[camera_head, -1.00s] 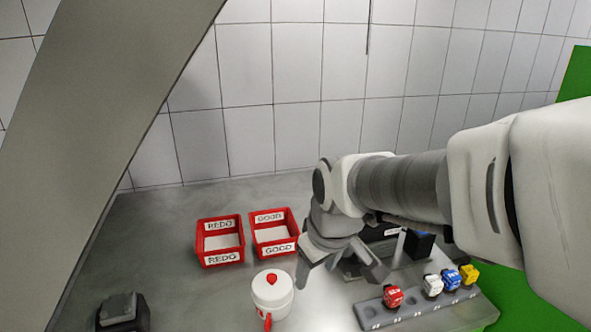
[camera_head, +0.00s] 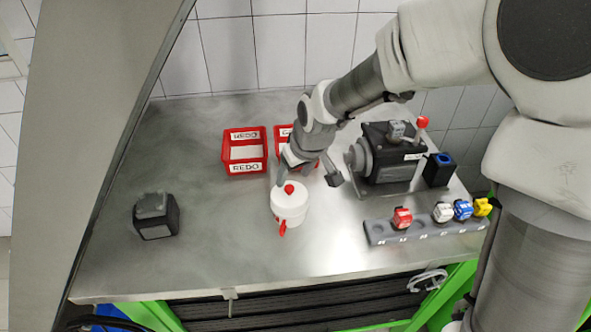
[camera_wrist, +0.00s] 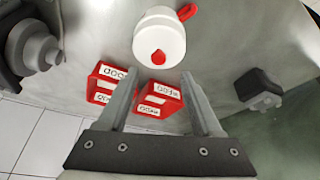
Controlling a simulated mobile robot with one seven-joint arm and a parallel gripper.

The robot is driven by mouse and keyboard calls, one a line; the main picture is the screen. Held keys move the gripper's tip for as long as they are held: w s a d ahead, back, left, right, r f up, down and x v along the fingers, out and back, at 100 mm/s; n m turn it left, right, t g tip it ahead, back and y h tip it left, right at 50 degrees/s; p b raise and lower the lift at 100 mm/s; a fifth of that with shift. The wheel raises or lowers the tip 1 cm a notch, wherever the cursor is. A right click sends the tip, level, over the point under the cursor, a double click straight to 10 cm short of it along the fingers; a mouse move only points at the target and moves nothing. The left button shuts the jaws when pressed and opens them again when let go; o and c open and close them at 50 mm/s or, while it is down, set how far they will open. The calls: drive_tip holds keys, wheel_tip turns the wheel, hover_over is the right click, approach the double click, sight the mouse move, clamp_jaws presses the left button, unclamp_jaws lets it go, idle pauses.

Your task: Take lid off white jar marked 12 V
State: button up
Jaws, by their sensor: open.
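The white jar (camera_head: 289,209) stands on the metal bench with its white lid on. The lid has a red knob (camera_head: 289,188), and the jar has a red handle (camera_head: 283,228) toward the bench's front edge. No 12 V marking is readable. In the wrist view the jar (camera_wrist: 160,28) is at the top centre, beyond my fingertips, with its red knob (camera_wrist: 158,57) facing me. My gripper (camera_head: 307,180) is open and empty, just behind and above the jar in the head view. Its two fingers also show in the wrist view (camera_wrist: 158,82), apart from the jar.
A pump (camera_head: 390,165) is at the back right. A grey rack (camera_head: 425,232) holds coloured pieces at right. A dark block (camera_head: 156,216) sits at left.

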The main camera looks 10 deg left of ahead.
sight(290, 188)
drive_tip(key=shift+x, duration=3.25)
drive_tip(key=shift+w+d, duration=0.1)
clamp_jaws()
